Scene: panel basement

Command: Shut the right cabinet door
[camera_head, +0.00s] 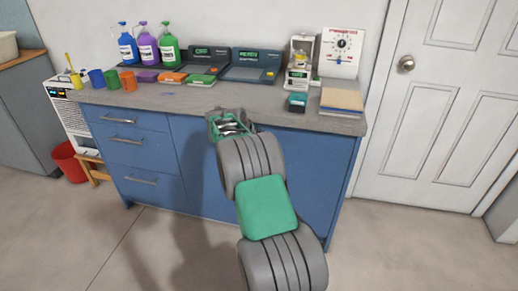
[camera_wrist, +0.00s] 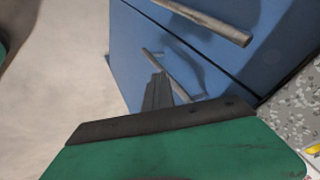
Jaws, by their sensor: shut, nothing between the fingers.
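The blue right cabinet door (camera_head: 325,165) forms the right end of the cabinet under the counter. It looks about flush with the front, but I cannot tell whether a small gap is left. My gripper (camera_head: 228,127) is just below the counter edge, and my arm hides the middle of the doors. In the wrist view, two bar handles lie either side of a seam.
The grey countertop (camera_head: 225,95) carries bottles, cups, instruments and a stack of boards (camera_head: 341,101). Blue drawers (camera_head: 130,150) are on the left, with a red bin (camera_head: 68,162) beyond. A white room door (camera_head: 435,115) is at right. Floor in front is clear.

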